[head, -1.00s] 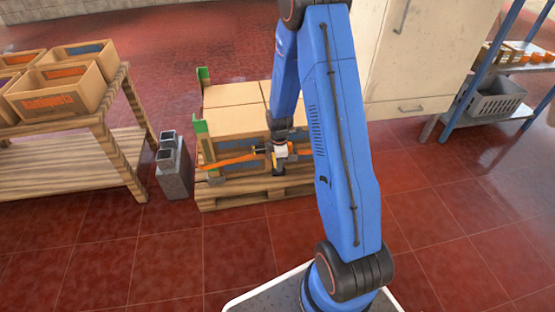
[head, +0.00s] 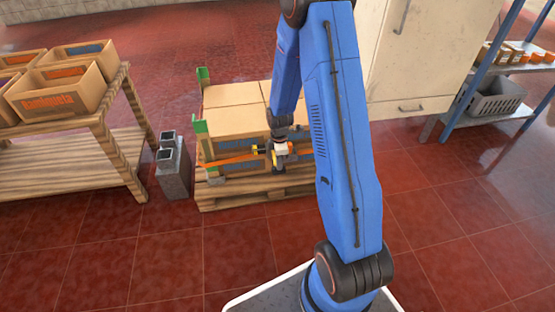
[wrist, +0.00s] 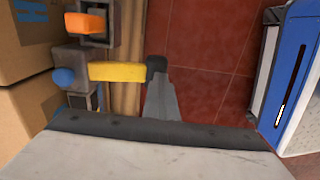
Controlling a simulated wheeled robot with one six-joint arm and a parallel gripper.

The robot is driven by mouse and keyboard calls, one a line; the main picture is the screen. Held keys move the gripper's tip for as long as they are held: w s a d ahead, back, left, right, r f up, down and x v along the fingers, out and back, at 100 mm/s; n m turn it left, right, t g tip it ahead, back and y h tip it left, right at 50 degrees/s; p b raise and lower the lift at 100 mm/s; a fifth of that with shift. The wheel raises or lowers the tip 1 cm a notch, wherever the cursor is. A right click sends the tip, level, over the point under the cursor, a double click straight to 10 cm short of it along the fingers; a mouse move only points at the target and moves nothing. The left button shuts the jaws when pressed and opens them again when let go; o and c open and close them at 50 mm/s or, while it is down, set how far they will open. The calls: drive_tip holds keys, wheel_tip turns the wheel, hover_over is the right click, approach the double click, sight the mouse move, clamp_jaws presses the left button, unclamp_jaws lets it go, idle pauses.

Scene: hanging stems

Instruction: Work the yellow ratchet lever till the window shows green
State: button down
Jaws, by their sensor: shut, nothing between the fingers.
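The yellow lever (wrist: 118,72) juts out from the grey ratchet body (wrist: 75,57) in the wrist view. It also shows small in the head view (head: 274,158), low at the front of the boxes. My gripper (wrist: 157,70) is shut and empty. Its dark tip is at the lever's free end, touching it or very close. An orange strap (head: 232,159) runs across the box fronts, and its end shows at the ratchet in the wrist view (wrist: 86,23). A blue knob (wrist: 64,78) sits beside the ratchet. I cannot make out the window's colour.
Cardboard boxes (head: 228,96) stand on a wooden pallet (head: 225,200). Grey hollow blocks (head: 172,172) stand just left of it. A wooden table (head: 100,120) with open boxes is at the left. A blue-framed shelf (head: 467,105) is at the right. The tiled floor in front is clear.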

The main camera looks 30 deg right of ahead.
drive_tip(key=shift+s+r, duration=0.1)
drive_tip(key=shift+r, duration=0.75)
drive_tip(key=shift+w+f, duration=0.15)
drive_tip(key=shift+f, duration=0.65)
drive_tip(key=shift+w+f, duration=0.1)
drive_tip(key=shift+f, duration=0.65)
